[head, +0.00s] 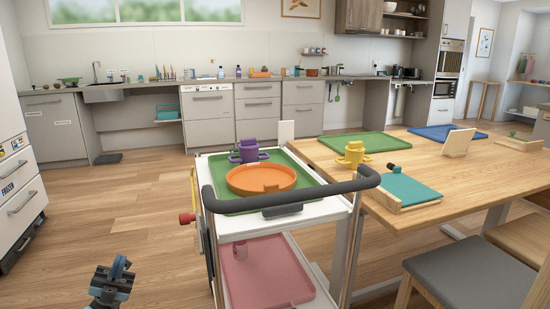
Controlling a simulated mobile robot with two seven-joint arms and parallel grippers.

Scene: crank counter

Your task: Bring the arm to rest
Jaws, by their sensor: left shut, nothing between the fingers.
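My left gripper (112,279) is low at the bottom left of the head view, over the wooden floor. It is shut and empty, and touches nothing that I can see. It is to the left of the white trolley (336,211), with clear floor between them. My right gripper is not in the head view.
The trolley has a dark push handle (290,194), an orange round tray (262,178) and a purple two-handled cup (248,150) on top. A wooden table (450,175) stands to its right, with a grey-seated chair (470,275) in front. The floor at left (120,205) is free.

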